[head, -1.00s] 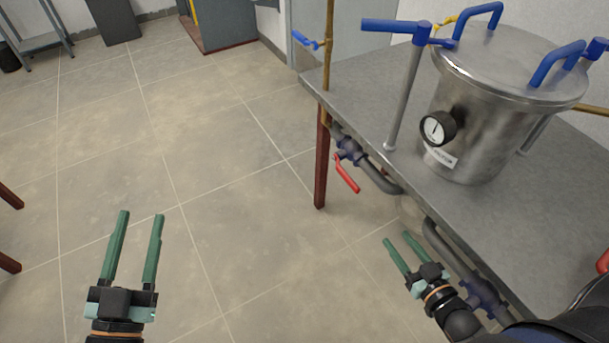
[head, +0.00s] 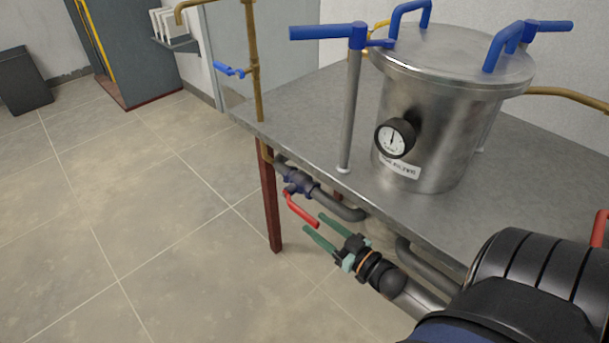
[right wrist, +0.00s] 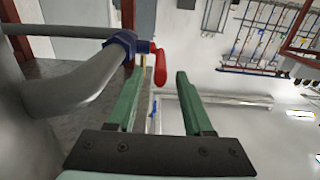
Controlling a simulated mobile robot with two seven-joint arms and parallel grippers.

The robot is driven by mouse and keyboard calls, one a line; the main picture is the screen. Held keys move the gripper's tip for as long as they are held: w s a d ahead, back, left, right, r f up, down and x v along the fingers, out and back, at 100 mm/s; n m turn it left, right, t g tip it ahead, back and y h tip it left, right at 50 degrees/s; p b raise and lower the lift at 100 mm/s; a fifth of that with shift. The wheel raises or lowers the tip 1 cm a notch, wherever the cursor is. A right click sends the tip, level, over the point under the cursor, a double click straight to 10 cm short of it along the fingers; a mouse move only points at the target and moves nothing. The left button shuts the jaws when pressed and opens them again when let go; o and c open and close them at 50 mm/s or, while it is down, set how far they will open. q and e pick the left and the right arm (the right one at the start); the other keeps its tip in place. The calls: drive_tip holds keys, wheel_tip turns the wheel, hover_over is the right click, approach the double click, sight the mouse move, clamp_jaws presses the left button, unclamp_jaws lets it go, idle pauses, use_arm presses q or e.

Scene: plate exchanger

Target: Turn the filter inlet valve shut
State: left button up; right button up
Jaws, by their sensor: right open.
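A blue valve with a red lever handle (head: 301,209) sits on the grey pipe below the table's front edge, near the left table leg. Its label is not visible, so I cannot tell if it is the filter inlet valve. The red handle (right wrist: 160,66) and blue valve body (right wrist: 122,42) also show in the right wrist view. My right gripper (head: 328,229) is open and empty, just below and right of the red handle, apart from it. In the right wrist view the handle lies beyond the fingers (right wrist: 158,95), near the left finger. My left gripper is out of view.
A steel filter vessel (head: 440,120) with a gauge (head: 394,138) and blue clamp handles stands on the grey table (head: 270,122). A brown pipe with a blue-handled tap (head: 229,71) rises at the table's left corner. The tiled floor at left is clear.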

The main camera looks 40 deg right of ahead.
sight(293, 205)
drive_tip(key=w+b, duration=0.1)
drive_tip(key=w, duration=0.4)
drive_tip(key=shift+a, duration=0.2)
clamp_jaws()
idle(1.2)
